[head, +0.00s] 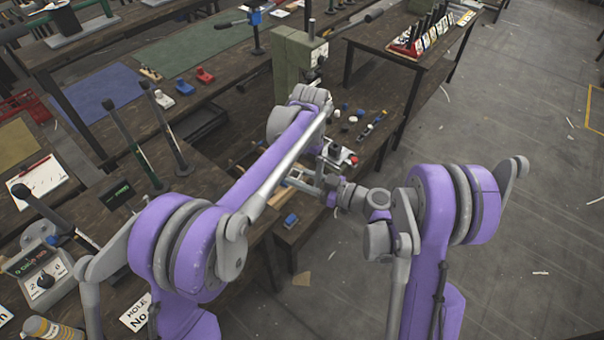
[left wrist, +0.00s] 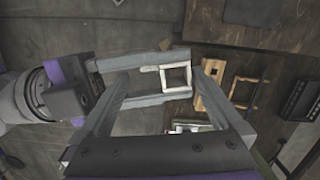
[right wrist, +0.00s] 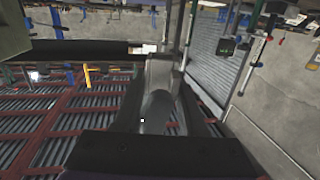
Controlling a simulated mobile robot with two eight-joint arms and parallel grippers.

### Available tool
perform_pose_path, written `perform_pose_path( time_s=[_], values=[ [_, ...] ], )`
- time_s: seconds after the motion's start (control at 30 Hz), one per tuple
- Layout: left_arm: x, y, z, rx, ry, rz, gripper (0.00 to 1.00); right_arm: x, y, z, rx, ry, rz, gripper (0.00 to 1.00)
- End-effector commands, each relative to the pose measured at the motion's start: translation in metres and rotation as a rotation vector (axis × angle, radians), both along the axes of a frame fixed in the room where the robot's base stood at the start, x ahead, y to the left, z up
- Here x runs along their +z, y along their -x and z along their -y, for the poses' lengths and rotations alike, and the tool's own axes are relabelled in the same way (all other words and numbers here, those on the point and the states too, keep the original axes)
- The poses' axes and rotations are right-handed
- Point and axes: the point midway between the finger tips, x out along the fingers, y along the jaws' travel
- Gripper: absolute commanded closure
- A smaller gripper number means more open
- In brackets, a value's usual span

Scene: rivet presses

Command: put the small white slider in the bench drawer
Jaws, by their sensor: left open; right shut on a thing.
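I cannot clearly make out the bench drawer; wooden parts (left wrist: 212,85) show beside the frame.
A blue slider-like block (head: 291,220) lies on a low bench edge below my arms. Several small knobs and a red-topped piece (head: 352,158) are on the bench beyond. Tall black levers (head: 165,128) stand at left. The floor (head: 510,200) at right is mostly clear.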

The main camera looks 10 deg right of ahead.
Motion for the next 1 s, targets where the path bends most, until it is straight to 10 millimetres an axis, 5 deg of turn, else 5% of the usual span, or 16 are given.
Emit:
perform_pose_path(
  time_s=[0.2,0.63,1.0],
  values=[
    [0.0000,-0.0001,0.0000,0.000,0.000,0.000,0.04,0.0001,0.0000,0.0000,0.000,0.000,0.000,1.00],
    [0.0003,0.0020,0.0029,-0.003,0.005,-0.005,0.79,-0.0001,-0.0007,-0.0009,0.001,0.000,0.000,1.00],
    [0.0006,0.0033,0.0035,-0.005,0.003,-0.007,0.74,-0.0003,-0.0018,-0.0018,0.002,0.001,-0.001,1.00]
  ],
)
